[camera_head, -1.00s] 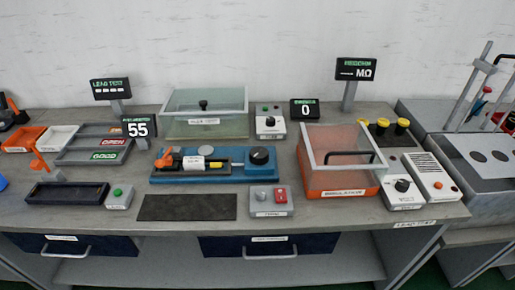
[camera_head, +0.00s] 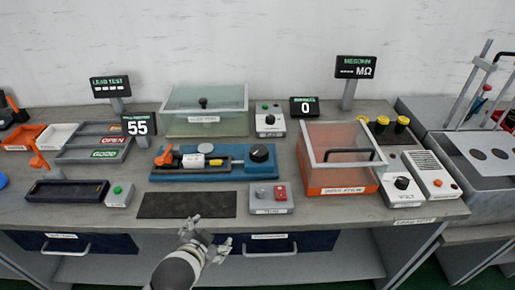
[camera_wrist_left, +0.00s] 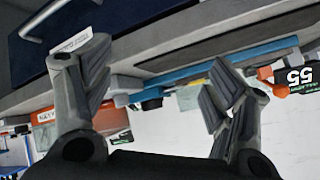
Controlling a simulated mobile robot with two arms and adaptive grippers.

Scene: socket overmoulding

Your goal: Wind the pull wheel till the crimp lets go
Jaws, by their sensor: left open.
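The blue pull tester (camera_head: 215,172) lies on the bench in the head view, with a black round knob, the wheel (camera_head: 260,154), at its right end. An orange lever (camera_head: 164,156) stands at its left end, beside a white block and a yellow piece (camera_head: 215,163). A display behind it (camera_head: 138,125) reads 55. My left gripper (camera_head: 204,243) is open and empty in front of the bench's front edge, below the black mat. Its spread fingers also show in the left wrist view (camera_wrist_left: 160,90). My right gripper is in neither view.
A black mat (camera_head: 187,205) lies bare in front of the tester. A grey box with a red button (camera_head: 271,198) stands right of the mat. A clear-lidded orange box (camera_head: 338,178) stands farther right, and a greenish clear box (camera_head: 205,112) behind.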

